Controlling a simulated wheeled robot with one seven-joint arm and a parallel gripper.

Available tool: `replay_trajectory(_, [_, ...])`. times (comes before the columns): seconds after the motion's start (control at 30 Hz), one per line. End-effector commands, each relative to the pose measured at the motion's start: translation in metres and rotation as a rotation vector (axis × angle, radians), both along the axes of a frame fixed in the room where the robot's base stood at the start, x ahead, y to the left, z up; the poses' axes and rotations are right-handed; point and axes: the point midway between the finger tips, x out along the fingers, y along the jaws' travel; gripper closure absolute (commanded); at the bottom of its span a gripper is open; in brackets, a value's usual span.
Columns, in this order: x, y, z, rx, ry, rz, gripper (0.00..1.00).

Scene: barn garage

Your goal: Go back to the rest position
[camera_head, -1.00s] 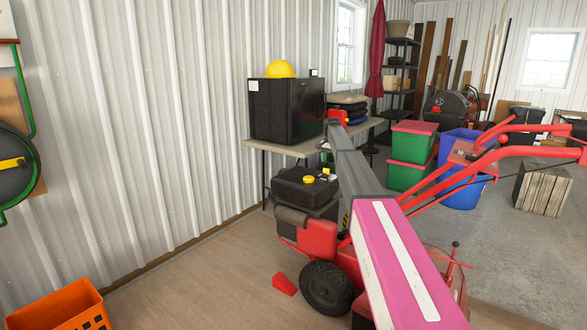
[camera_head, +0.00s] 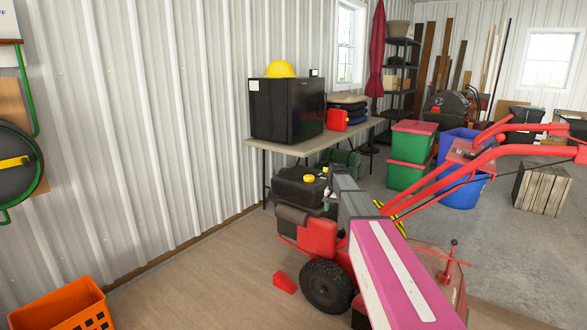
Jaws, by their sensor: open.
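My arm reaches up from the bottom edge, with a pink link with a white stripe and a dark grey link beyond it. The grey link ends in front of the red walk-behind machine (camera_head: 318,237), below the table's front edge. My gripper is not visible, so I cannot see its fingers or anything between them. A folding table (camera_head: 285,147) stands along the left wall. On it are a black mini fridge (camera_head: 287,110), a yellow hard hat (camera_head: 280,69) on the fridge, and a red can (camera_head: 336,119) beside it.
The red machine with long handlebars (camera_head: 500,151) fills the near middle and right. Green bins (camera_head: 406,176) and a blue bin (camera_head: 462,190) stand behind it. A wooden crate (camera_head: 542,188) is at right. An orange basket (camera_head: 62,308) is at lower left. Floor (camera_head: 190,280) is clear beside it.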

Motion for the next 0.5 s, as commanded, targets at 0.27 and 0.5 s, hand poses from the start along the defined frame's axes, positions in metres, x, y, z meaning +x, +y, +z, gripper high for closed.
replay_trajectory(0.27, [-0.186, 0.000, -0.075, 0.001, 0.002, 0.179, 0.32])
replay_trajectory(0.5, [-0.318, -0.001, -0.107, -0.001, -0.001, 0.325, 0.32])
